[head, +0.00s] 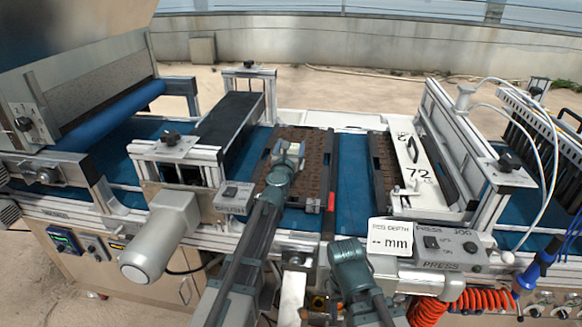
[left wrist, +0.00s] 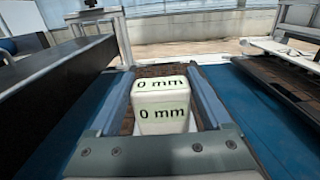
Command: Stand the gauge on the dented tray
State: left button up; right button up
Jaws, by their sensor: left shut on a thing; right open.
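My left gripper (head: 291,150) is shut on the gauge, a white block (left wrist: 162,105) marked "0 mm" on its top and front. It holds the gauge upright between its two fingers, over a brown celled tray (head: 315,165) on the blue belt. The tray also shows behind the gauge in the left wrist view (left wrist: 160,71). I cannot tell whether the gauge's base touches the tray, and no dent shows clearly. A second brown tray (head: 382,165) lies further right, partly beside a white plate. My right gripper (head: 348,250) is open, low at the front edge; its fingers are hard to make out.
A white plate (head: 420,175) marked "72" lies by the press frame (head: 455,140). A display (head: 390,241) reads "-- mm" beside the press switch box (head: 445,246). Blue belt (head: 351,170) lies bare between the trays.

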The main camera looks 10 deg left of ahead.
pick_arm(q)
jog(key=shift+f, duration=0.55)
pick_arm(e)
jog(key=shift+f, duration=0.5)
pick_arm(q)
notch_tip(320, 180, down, 4)
jog(key=b, duration=0.3)
jog(key=shift+r+b, duration=0.25)
jog(key=shift+b, duration=0.1)
pick_arm(e)
notch_tip(320, 180, down, 4)
jog(key=shift+r, duration=0.25)
pick_arm(q)
jog(key=shift+f, duration=0.2)
jog(key=o, duration=1.3)
jog(key=shift+r, duration=0.1)
jog(key=shift+o, duration=0.2)
pick_arm(e)
jog(key=shift+f, duration=0.15)
